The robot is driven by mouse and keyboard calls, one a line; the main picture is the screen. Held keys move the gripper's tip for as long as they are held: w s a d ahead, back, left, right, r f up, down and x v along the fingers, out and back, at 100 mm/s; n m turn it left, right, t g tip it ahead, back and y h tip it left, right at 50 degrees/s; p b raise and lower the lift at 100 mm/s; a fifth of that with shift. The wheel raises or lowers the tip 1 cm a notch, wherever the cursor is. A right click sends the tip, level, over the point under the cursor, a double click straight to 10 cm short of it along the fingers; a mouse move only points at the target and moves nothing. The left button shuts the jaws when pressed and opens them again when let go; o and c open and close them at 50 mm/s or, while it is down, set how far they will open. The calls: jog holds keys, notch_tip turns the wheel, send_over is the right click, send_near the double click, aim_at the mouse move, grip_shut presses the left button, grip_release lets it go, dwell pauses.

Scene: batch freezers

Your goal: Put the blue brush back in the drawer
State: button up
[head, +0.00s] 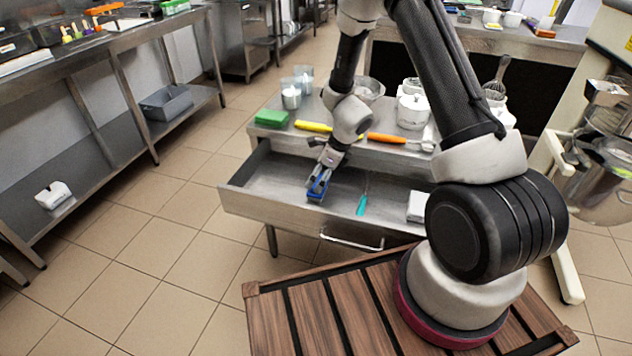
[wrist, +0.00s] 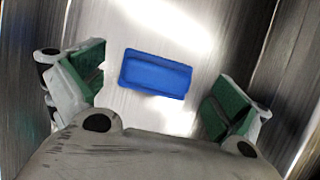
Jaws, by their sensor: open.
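The blue brush (wrist: 155,74) shows in the wrist view as a plain blue block between and beyond my fingers, against the metal drawer floor. In the head view the blue brush (head: 316,194) is inside the open drawer (head: 262,184), left of its middle and partly hidden by my fingers. My gripper (head: 320,180) is open, reaching down into the drawer just over the brush. Its two green-padded fingers stand apart on either side of the brush in the wrist view, with visible gaps. Whether the brush rests flat on the drawer floor is hard to tell.
A teal-handled tool (head: 362,204) and a white item (head: 416,206) lie in the drawer to the right. The tabletop above holds a green sponge (head: 271,118), a yellow-handled tool (head: 313,127), an orange-handled tool (head: 386,138) and white containers (head: 412,111). Floor at left is clear.

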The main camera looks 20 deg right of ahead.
jog(key=s+d+r+n, duration=0.2)
jog(key=s+r+n, duration=0.15)
jog(key=r, duration=0.55)
jog(key=s+d+r+n, duration=0.2)
jog(key=s+r+n, duration=0.15)
jog(key=r, duration=0.55)
jog(key=s+d+r+n, duration=0.1)
jog(key=s+r+n, duration=0.25)
jog(key=r, duration=0.55)
jog(key=s+d+r+n+h, duration=0.1)
jog(key=s+d+r+n, duration=0.2)
jog(key=s, duration=0.3)
jog(key=s+d+r+n+t+h, duration=0.1)
jog(key=s+d+r+n, duration=0.2)
jog(key=s+n, duration=0.3)
jog(key=s+d+r+n+h, duration=0.1)
jog(key=s+d+r+n, duration=0.2)
jog(key=s+r+n, duration=0.2)
jog(key=shift+s+d+r+t+h, duration=0.2)
jog(key=shift+s+d+t+h, duration=0.15)
jog(key=shift+s, duration=0.85)
